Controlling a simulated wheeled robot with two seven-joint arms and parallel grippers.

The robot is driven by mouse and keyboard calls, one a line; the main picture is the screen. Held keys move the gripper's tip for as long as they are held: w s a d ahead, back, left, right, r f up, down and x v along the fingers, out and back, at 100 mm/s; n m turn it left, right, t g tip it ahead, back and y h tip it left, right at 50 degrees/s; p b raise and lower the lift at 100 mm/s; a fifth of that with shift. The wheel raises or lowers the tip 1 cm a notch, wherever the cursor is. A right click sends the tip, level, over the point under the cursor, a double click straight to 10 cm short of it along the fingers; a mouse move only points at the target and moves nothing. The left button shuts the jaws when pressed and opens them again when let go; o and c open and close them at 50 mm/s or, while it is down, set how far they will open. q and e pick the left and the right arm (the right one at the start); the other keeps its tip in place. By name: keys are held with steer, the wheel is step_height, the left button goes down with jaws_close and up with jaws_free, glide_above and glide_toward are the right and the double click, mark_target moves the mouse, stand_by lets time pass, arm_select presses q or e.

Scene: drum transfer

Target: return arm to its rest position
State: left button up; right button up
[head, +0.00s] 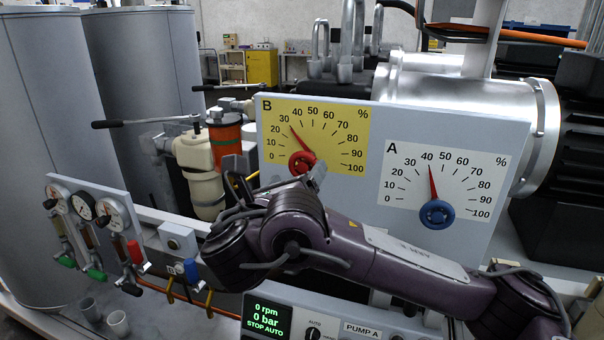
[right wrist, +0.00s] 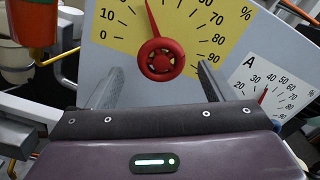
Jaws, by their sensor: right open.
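My right gripper (head: 277,172) is open in front of the yellow dial B (head: 345,130). In the right wrist view, its two fingers (right wrist: 160,80) stand apart with nothing held between them. The red knob (right wrist: 161,59) of dial B shows just beyond and between the fingertips; I see no finger closed on it. In the head view the red knob (head: 302,163) is partly hidden by the gripper. Its red needle points to about 30. The white dial A (head: 470,175) has a blue knob (head: 436,214) and a needle at about 40. My left gripper is not in view.
A panel with several gauges (head: 90,215) and coloured valves stands at the left, before large grey tanks (head: 45,110). A pump display (head: 268,315) reads 0 rpm, 0 bar. An orange-and-cream filter unit (head: 200,160) stands left of the dials. A metal drum (head: 440,85) lies behind.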

steer(key=shift+s+a, duration=0.15)
steer(key=shift+s, duration=0.45)
